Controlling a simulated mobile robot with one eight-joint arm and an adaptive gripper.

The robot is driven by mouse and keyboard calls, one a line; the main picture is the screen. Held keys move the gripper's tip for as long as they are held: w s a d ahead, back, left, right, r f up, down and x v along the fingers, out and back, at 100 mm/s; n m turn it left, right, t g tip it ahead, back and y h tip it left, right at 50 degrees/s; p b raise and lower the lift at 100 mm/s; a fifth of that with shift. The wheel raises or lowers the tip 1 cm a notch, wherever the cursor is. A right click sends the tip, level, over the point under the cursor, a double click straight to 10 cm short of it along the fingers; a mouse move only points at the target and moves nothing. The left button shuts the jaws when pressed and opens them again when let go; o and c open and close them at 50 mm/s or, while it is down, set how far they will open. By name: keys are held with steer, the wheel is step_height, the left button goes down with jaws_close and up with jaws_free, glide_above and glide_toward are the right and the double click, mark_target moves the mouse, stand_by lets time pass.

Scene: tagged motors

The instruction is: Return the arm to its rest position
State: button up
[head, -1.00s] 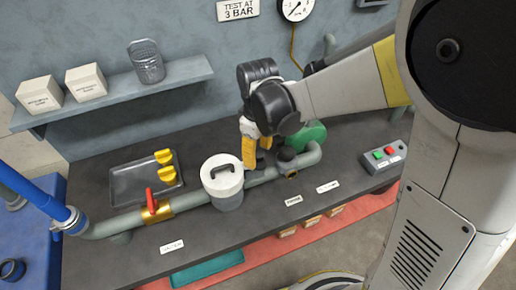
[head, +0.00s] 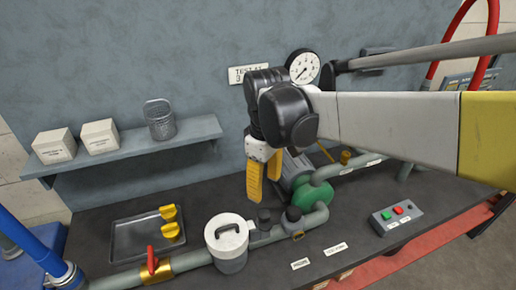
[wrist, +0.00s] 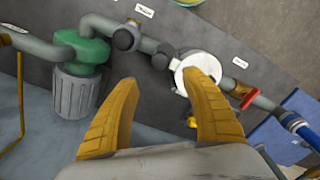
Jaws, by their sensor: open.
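My gripper (head: 264,178) hangs fingers-down above the back of the bench in the head view, with my arm reaching in from the right. Its two yellow fingers stand apart and nothing is between them in the wrist view (wrist: 165,95). In the wrist view the canister (wrist: 196,68) is partly hidden behind the right finger. A green and grey motor pump (head: 290,192) stands behind and right of the gripper, partly covered by it.
A grey tray (head: 125,238) holds yellow parts (head: 170,222). A red-handled valve (head: 152,262) sits on the pipe. A gauge (head: 303,67) and a button box (head: 396,216) are at right.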

steer(key=s+d+f+m+t+b, duration=0.3)
steer(key=s+d+m+t, duration=0.4)
steer(key=s+d+m, duration=0.3)
steer(key=d+b, duration=0.1)
steer(key=d, duration=0.2)
steer(key=shift+s+d, duration=0.3)
steer(key=shift+s, duration=0.1)
steer(key=shift+c, duration=0.4)
